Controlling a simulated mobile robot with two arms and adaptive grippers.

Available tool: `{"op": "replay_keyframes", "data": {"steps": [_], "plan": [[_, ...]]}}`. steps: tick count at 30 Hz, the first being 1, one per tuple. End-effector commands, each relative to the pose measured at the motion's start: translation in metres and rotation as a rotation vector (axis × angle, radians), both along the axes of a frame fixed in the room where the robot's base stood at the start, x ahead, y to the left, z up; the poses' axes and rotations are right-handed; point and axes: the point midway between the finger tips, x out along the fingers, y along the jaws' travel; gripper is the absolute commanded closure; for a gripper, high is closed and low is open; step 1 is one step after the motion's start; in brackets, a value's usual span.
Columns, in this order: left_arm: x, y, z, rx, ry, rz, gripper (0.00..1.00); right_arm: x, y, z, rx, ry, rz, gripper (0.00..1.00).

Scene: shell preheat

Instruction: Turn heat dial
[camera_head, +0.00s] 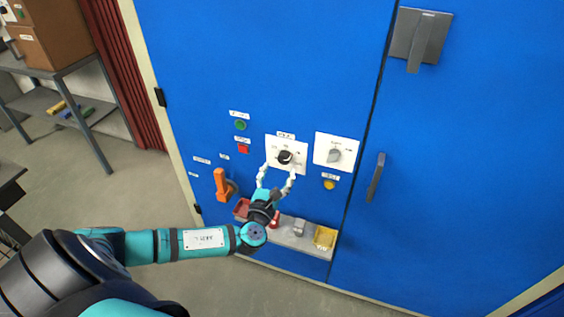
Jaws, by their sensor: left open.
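Two dials sit on a tall blue cabinet front (260,60). The left one is a black dial (286,157) on a white plate. The right one is a grey dial (334,155) on another white plate (322,140). The labels are too small to read. My left gripper (278,169) is open in front of the black dial's plate, its two white fingers to the lower left and lower right of that dial. I cannot tell whether the fingers touch the dial or plate. My right gripper is not in view.
A green button (240,125), a red button (243,148), a yellow button (329,185) and an orange lever (222,184) surround the dials. A grey shelf (288,238) with small bins juts out below. Door handles (376,178) are at right. Shelving (85,135) stands at left.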

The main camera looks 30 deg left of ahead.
Motion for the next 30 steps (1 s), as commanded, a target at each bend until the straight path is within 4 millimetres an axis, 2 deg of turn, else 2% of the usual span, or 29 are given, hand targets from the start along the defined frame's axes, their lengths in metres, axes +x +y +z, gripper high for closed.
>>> {"op": "replay_keyframes", "data": {"steps": [3, 9, 20, 30], "plan": [[0.021, 0.007, 0.002, -0.001, -0.001, 0.003, 0.39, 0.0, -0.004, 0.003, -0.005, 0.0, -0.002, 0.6], [0.04, 0.012, 0.0, -0.002, 0.0, 0.0, 0.39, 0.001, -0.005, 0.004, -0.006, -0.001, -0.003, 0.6], [0.045, 0.014, -0.001, -0.003, 0.001, -0.001, 0.39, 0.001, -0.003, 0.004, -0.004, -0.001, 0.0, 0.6], [0.044, 0.014, -0.001, -0.002, 0.002, 0.0, 0.84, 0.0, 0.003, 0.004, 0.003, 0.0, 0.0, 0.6]]}}
